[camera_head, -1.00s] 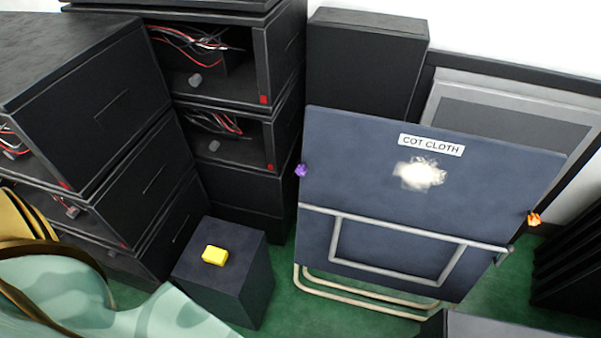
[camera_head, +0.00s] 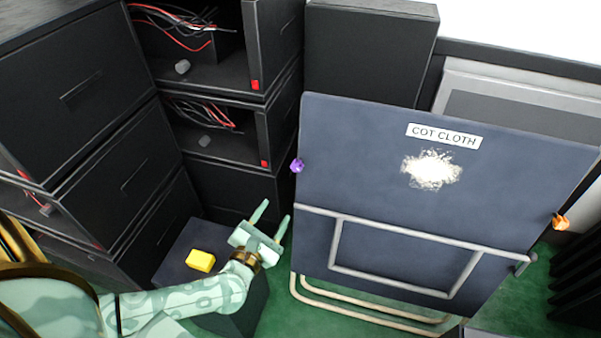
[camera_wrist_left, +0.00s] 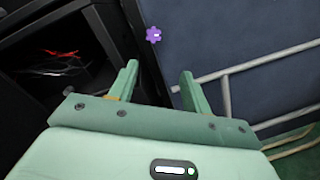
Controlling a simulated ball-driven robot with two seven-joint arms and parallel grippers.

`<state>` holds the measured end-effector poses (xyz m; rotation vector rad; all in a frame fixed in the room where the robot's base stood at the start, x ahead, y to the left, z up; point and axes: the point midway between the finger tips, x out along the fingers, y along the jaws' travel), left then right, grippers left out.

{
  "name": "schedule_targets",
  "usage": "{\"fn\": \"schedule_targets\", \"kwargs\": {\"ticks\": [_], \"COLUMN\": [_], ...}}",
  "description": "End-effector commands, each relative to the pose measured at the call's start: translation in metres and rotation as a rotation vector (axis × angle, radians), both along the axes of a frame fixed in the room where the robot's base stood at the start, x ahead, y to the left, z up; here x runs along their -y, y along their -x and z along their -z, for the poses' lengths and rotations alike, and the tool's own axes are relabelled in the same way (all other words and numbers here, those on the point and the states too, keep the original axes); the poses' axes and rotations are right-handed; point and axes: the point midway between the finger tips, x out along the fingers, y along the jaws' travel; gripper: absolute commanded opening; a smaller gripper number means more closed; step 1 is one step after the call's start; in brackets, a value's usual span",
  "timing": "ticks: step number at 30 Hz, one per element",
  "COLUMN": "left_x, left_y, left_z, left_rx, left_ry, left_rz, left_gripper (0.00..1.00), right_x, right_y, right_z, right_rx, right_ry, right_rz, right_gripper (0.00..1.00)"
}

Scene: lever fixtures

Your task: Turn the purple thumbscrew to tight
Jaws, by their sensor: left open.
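The purple thumbscrew (camera_head: 296,165) sits on the left edge of the upright dark blue cot cloth panel (camera_head: 350,150). An orange thumbscrew (camera_head: 560,222) is on the panel's right edge. My left gripper (camera_head: 274,212) is open and empty, below and a little left of the purple thumbscrew, apart from it. In the left wrist view the purple thumbscrew (camera_wrist_left: 153,35) shows beyond the gap between the two green fingers (camera_wrist_left: 158,82), nothing between them. My right gripper is not in view.
Black cabinets with open bays and wires (camera_head: 205,100) stand left of the panel. A metal tube frame (camera_head: 400,228) crosses the panel's lower part.

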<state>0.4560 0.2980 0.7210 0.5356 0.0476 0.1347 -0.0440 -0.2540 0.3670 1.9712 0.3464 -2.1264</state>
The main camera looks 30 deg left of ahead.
Motion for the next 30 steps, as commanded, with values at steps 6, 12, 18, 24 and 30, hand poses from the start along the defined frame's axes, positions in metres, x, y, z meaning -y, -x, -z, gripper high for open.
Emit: {"fn": "schedule_targets", "kwargs": {"ticks": [6,12,18,24,30], "left_x": [-0.006,-0.014,-0.023,-0.03,-0.033], "left_y": [-0.016,-0.059,-0.11,-0.147,-0.163], "left_z": [-0.012,-0.01,-0.008,-0.009,-0.011], "left_rx": [0.04,0.041,0.038,0.037,0.037], "left_ry": [0.186,0.181,0.178,0.178,0.178], "left_rz": [-0.045,-0.044,-0.043,-0.044,-0.043], "left_gripper": [0.49,0.49,0.49,0.49,0.49], "right_x": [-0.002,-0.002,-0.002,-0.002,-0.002], "right_y": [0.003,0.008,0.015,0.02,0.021], "right_z": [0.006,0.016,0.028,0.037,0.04], "right_rx": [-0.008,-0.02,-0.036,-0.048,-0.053], "right_ry": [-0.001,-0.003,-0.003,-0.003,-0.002], "right_rz": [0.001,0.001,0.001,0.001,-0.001], "right_gripper": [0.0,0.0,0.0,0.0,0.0]}}
